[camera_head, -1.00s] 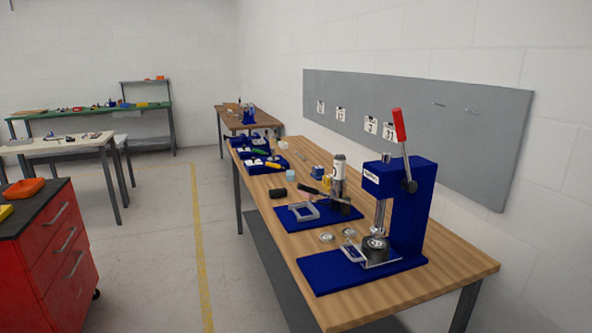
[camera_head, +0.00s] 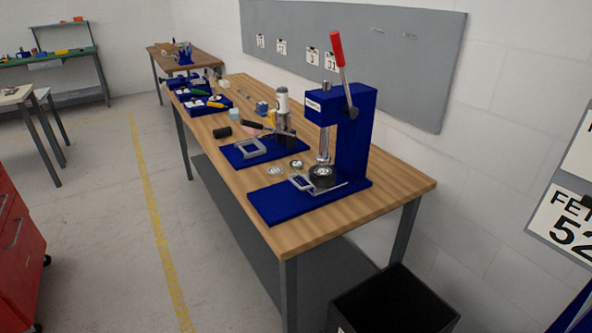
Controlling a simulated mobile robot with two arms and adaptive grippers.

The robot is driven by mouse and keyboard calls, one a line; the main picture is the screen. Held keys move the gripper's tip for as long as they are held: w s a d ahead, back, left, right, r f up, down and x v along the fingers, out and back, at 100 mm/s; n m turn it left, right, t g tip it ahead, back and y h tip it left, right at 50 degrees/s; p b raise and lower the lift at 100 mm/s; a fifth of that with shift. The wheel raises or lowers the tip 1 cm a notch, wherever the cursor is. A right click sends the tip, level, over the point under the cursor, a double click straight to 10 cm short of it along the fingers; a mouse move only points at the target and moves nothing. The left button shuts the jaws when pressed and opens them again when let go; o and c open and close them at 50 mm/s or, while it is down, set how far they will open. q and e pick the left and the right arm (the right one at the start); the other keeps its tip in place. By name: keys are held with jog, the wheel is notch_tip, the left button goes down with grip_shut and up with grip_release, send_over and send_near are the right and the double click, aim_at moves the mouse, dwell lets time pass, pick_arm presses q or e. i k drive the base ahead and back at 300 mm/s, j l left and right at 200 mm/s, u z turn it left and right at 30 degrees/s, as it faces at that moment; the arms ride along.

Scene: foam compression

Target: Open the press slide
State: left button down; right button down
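A blue lever press (camera_head: 352,140) stands on the near end of the wooden workbench, its red-handled lever (camera_head: 338,52) pointing up. Its slide, a metal frame with a handle (camera_head: 300,184), sits low on the blue base plate (camera_head: 280,206). A dark round die (camera_head: 321,178) with a metal centre is at the slide, under the vertical metal ram (camera_head: 323,146). At this distance I cannot tell how far the slide is pulled out. Neither of my grippers is in view.
The wooden bench (camera_head: 390,190) holds a second blue fixture (camera_head: 262,150) and small metal discs (camera_head: 275,170). A black bin (camera_head: 395,300) stands on the floor by its near end. A red cabinet (camera_head: 18,240) is at left. The floor between is clear.

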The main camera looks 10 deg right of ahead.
aim_at(316, 179)
jog(key=i+j, duration=0.1)
jog(key=i, duration=0.7)
jog(key=j, duration=0.05)
